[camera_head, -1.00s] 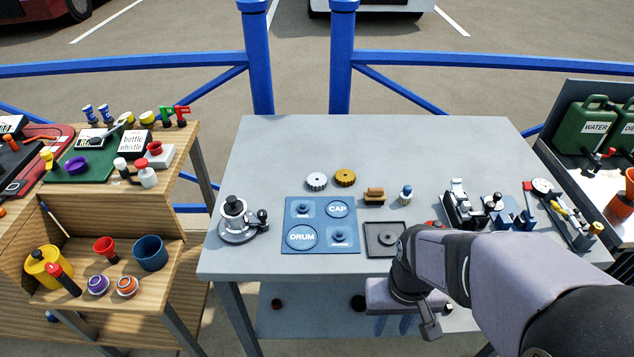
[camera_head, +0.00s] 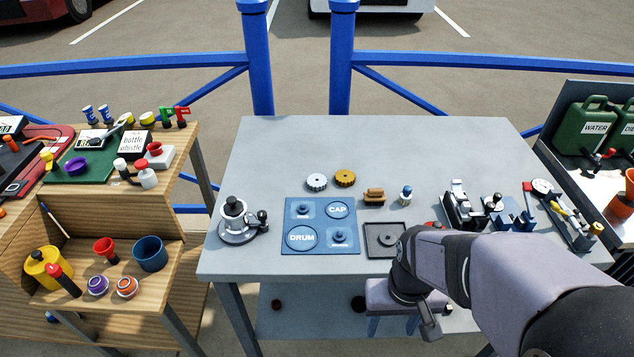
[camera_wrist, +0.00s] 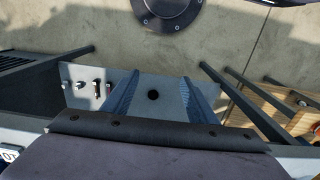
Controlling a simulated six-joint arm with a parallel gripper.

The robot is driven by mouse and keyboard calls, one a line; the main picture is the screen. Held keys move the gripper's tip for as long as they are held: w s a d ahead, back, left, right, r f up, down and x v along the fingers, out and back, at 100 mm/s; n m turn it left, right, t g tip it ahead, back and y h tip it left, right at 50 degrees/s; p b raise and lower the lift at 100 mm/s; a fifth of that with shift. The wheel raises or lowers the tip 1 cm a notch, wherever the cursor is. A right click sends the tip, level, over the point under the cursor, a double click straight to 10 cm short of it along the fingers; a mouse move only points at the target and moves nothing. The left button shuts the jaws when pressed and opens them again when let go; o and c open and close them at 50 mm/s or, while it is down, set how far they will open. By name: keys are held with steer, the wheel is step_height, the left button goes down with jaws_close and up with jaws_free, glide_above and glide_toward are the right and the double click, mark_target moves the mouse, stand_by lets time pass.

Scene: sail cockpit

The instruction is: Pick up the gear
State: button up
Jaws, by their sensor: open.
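Two toothed gears lie on the grey table: a silver one (camera_head: 316,182) and, touching or close to its right, a gold-brown one (camera_head: 345,178). Both are toward the middle of the table, behind the blue mat. My gripper (camera_head: 393,325) is beyond the table's front edge, well in front of and to the right of the gears. Its jaws are apart and empty. The wrist view shows the two blue-grey fingers (camera_wrist: 162,98) spread, with no gear between them or in view.
The blue DRUM/CAP mat (camera_head: 322,242), a dark square tray (camera_head: 386,252), a brown block (camera_head: 374,197) and a blue-topped peg (camera_head: 405,195) stand near the gears. A winch-like part (camera_head: 236,220) is at left, metal fittings (camera_head: 463,205) at right. The table's back is clear.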

steer(key=shift+r, duration=0.1)
steer(key=w+r+p, duration=0.3)
steer(key=w+a+r+t+p, duration=0.1)
steer(key=w+r+p, duration=0.2)
steer(key=w, duration=0.1)
steer(key=w+r+t+p, duration=0.1)
steer(key=w+r+p, duration=0.2)
steer(key=w+p, duration=0.1)
steer(key=shift+w+a+r, duration=0.1)
steer(key=shift+a+r, duration=0.15)
steer(key=shift+a, duration=0.15)
steer(key=shift+t, duration=0.6)
steer(key=w+a, duration=0.1)
steer(key=w, duration=0.3)
steer(key=w+a+r+p, duration=0.1)
steer(key=w+a, duration=0.1)
steer(key=w, duration=0.2)
steer(key=w+a+r+p, duration=0.1)
steer(key=w+a, duration=0.1)
steer(key=w, duration=0.2)
steer(key=shift+w+r, duration=0.1)
steer(key=shift+r, duration=0.05)
steer(key=t+p, duration=0.1)
steer(key=p, duration=0.1)
glide_toward(317, 180)
steer(key=shift+p+x, duration=1.6)
steer(key=shift+x, duration=2.2)
steer(key=c, duration=1)
